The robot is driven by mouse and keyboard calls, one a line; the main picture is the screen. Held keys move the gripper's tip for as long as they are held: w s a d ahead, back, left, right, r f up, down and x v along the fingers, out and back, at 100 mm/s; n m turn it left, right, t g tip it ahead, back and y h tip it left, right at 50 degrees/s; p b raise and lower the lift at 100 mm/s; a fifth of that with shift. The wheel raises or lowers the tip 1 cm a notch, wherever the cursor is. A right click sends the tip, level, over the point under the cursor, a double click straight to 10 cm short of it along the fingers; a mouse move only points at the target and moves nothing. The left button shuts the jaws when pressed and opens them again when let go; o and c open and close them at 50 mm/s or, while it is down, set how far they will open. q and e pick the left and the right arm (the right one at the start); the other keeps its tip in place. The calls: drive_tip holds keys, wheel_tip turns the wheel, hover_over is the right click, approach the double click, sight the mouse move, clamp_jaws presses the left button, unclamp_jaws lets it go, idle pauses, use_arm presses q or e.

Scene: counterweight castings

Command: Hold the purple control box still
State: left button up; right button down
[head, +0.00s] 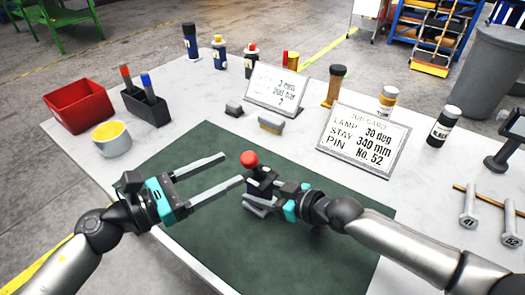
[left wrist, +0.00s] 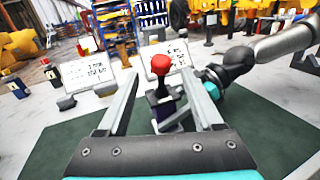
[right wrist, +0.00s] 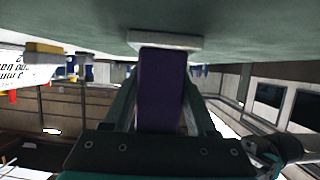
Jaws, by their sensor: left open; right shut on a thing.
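The purple control box (right wrist: 160,90) is between the fingers of my right gripper (head: 257,194), which is shut on it. The right wrist view shows its dark purple side and a pale slab (right wrist: 165,40) at its end by the mat. In the head view the box is mostly hidden by the right gripper; a red ball knob (head: 249,158) shows above it. The knob also shows in the left wrist view (left wrist: 160,64) on a dark stalk. My left gripper (head: 232,169) is open and empty, its fingers pointing toward the knob and box, with the knob beyond the fingertips.
A green mat (head: 200,235) lies under both grippers. Behind it stand two printed cards (head: 362,140) (head: 279,88), small grey blocks and several bottles. Bolts (head: 468,208) lie at right.

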use_arm(q)
hover_over(263, 174)
drive_tip(key=shift+s, duration=0.1)
idle(0.4)
clamp_jaws()
idle(0.4)
idle(0.9)
